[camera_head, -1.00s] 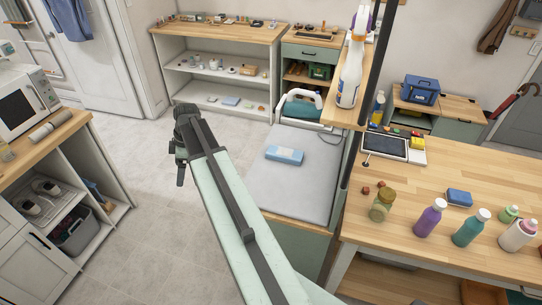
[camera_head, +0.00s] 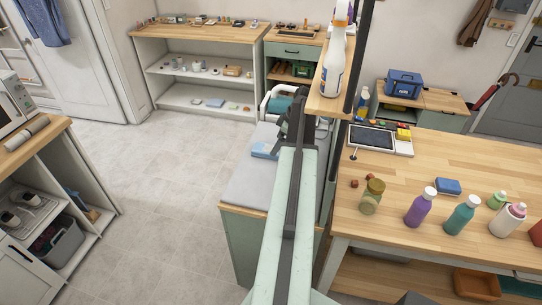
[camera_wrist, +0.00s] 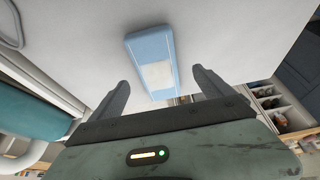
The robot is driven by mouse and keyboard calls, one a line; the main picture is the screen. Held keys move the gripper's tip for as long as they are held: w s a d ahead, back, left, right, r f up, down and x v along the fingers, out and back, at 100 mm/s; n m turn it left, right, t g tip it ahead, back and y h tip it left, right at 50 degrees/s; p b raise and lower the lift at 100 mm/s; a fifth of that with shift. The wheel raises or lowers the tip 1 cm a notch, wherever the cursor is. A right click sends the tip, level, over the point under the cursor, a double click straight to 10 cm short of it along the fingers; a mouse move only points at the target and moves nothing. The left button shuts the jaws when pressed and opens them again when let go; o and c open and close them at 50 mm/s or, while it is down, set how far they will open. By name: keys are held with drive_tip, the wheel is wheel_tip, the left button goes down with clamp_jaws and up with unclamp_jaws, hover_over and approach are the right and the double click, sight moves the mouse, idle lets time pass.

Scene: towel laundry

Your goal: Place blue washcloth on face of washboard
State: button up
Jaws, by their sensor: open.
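A light-blue flat item (camera_head: 264,149) with a pale patch lies on the grey top of a low cabinet (camera_head: 246,190). I cannot tell whether it is the washcloth. In the wrist view this item (camera_wrist: 150,62) appears beyond and between the fingertips, with no visible contact. My gripper (camera_wrist: 160,78) is open and empty. In the head view my gripper (camera_head: 288,128) is over the cabinet's far part, to the right of the item, and partly hidden by my arm. I cannot make out a washboard for certain.
A white-framed teal object (camera_head: 280,104) stands at the cabinet's far end. A raised wooden shelf (camera_head: 326,107) with a spray bottle (camera_head: 333,62) and a dark post (camera_head: 363,60) are close on the right. A wooden table (camera_head: 440,165) holds bottles. Floor (camera_head: 160,190) to the left is clear.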

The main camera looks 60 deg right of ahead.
sight(271, 149)
drive_tip(key=b+x, duration=0.4)
drive_tip(key=x, duration=0.1)
drive_tip(key=shift+w+d+f+b, duration=0.1)
drive_tip(key=shift+w+d+b, duration=0.1)
drive_tip(key=shift+w+b, duration=0.15)
drive_tip(key=c, duration=1.6)
drive_tip(key=shift+r+p, duration=0.35)
drive_tip(key=shift+r+p, duration=0.3)
wheel_tip(271, 149, up, 3)
drive_tip(key=p, duration=0.3)
drive_tip(key=s+a, duration=0.3)
drive_tip(key=a, duration=0.1)
drive_tip(key=s+a, duration=0.3)
drive_tip(key=a, duration=0.1)
drive_tip(key=s+a+r+p, duration=0.1)
drive_tip(key=s+a, duration=0.2)
drive_tip(key=a, duration=0.2)
drive_tip(key=shift+s, duration=0.2)
